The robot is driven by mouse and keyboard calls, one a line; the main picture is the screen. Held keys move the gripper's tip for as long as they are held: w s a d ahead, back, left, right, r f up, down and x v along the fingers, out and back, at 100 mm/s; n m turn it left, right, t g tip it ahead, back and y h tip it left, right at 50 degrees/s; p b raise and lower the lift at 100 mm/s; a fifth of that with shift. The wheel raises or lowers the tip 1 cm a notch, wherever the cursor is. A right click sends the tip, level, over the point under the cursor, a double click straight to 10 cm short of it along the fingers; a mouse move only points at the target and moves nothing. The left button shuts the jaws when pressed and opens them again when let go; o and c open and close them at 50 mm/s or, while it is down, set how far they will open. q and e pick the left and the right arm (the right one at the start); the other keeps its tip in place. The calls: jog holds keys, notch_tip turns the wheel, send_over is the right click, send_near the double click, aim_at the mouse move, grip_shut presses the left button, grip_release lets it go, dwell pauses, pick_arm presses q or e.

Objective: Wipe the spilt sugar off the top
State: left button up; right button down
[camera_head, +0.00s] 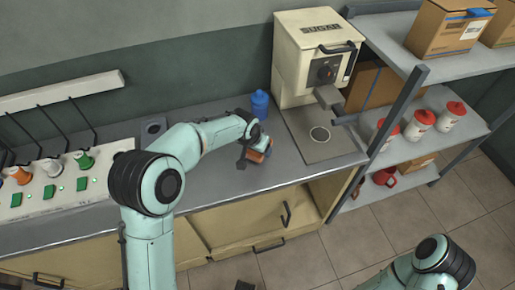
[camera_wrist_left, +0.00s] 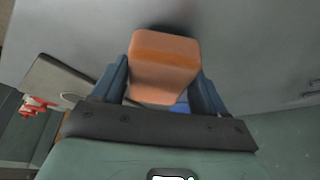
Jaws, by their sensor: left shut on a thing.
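My left gripper (camera_head: 255,150) is low over the grey counter top (camera_head: 215,180), in front of the blue bottle. It is shut on an orange-brown block (camera_head: 262,147), perhaps a sponge. In the left wrist view the block (camera_wrist_left: 165,60) sits between the two dark blue fingers of the gripper (camera_wrist_left: 160,80), with its free end towards the counter surface (camera_wrist_left: 250,50). I cannot tell whether the block touches the top. I cannot make out spilt sugar in either view. My right arm shows only at the bottom right, and its gripper is out of view.
A blue bottle (camera_head: 260,104) stands just behind my left gripper. The cream sugar machine (camera_head: 308,60) stands to its right. Shelves (camera_head: 455,125) hold red-capped jars (camera_head: 419,124) and boxes. The counter's front middle is clear.

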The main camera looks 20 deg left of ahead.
pick_arm(q)
jog(key=shift+s+a+r+p, duration=0.1)
jog(key=shift+a+r+p, duration=0.15)
jog(key=shift+r, duration=0.4)
jog(key=shift+a+r+p, duration=0.1)
jog(key=shift+r+p, duration=0.15)
jog(key=shift+r, duration=0.35)
jog(key=shift+d+r+p, duration=0.1)
jog(key=shift+r+p, duration=1.35)
jog(key=shift+r, duration=0.75)
